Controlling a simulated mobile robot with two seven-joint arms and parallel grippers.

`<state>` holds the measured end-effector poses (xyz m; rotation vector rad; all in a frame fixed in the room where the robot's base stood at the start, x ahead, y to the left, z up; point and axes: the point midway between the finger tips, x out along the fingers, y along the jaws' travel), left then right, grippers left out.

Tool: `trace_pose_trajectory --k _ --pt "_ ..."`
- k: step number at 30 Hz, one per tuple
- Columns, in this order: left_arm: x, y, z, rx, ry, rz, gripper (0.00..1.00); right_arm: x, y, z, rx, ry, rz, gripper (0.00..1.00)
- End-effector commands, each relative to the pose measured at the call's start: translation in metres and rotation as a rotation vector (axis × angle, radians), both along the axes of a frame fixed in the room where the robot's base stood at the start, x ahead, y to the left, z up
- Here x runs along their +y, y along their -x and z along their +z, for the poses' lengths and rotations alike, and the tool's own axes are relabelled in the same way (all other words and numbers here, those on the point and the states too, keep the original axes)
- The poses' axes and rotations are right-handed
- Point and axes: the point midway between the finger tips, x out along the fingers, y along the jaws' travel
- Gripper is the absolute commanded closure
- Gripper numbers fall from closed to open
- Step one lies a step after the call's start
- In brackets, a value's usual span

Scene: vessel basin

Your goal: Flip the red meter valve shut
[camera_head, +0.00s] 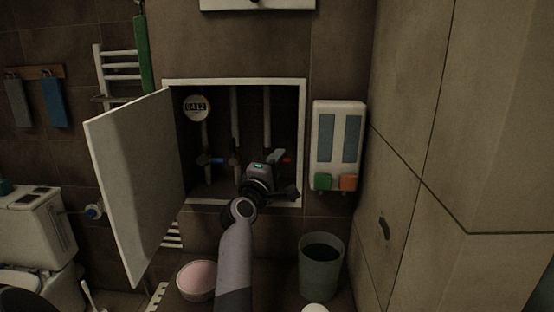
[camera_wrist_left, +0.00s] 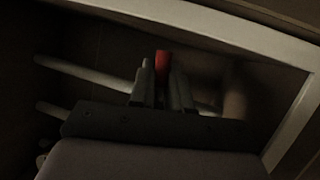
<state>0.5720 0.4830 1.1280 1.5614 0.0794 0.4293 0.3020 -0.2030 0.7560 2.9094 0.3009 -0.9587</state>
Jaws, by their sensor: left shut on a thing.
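The red valve handle (camera_head: 287,160) is on the right-hand pipe inside an open wall cabinet (camera_head: 304,130). In the head view only a small bit of red shows past my left gripper (camera_head: 278,157), which reaches into the cabinet from below. In the left wrist view the red handle (camera_wrist_left: 162,62) stands between the two fingers of my left gripper (camera_wrist_left: 161,82), which is shut on it. The valve body is mostly hidden by the gripper. A blue valve handle (camera_head: 217,161) sits on the left pipes. My right gripper is not in view.
The cabinet door (camera_head: 135,180) stands open to the left. A round meter (camera_head: 196,107) reading 0412 is at the cabinet's upper left. A dispenser (camera_head: 338,143) hangs to the right. A green bin (camera_head: 321,266) and a pink-filled bowl (camera_head: 196,280) stand below.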

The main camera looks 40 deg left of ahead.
Motion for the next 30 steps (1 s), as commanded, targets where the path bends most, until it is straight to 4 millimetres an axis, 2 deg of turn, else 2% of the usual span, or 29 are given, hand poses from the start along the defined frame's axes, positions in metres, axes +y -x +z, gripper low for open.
trace_pose_trajectory --k 4,14,15,16,25,30 --pt "0.000 0.000 -0.002 0.065 -0.082 0.000 1.00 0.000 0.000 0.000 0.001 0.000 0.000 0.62" --pt "0.000 0.000 -0.002 0.076 -0.094 0.001 1.00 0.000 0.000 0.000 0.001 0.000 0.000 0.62" --pt "0.000 0.000 -0.002 0.076 -0.094 0.001 0.73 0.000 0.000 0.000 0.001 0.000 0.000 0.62" --pt "0.000 0.000 -0.002 0.076 -0.094 0.001 0.63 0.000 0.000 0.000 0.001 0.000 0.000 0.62" --pt "0.000 0.000 -0.003 0.076 -0.092 0.000 0.62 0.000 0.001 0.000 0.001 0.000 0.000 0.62" --pt "-0.004 0.010 -0.006 0.077 -0.092 -0.001 0.62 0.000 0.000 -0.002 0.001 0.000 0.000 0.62"
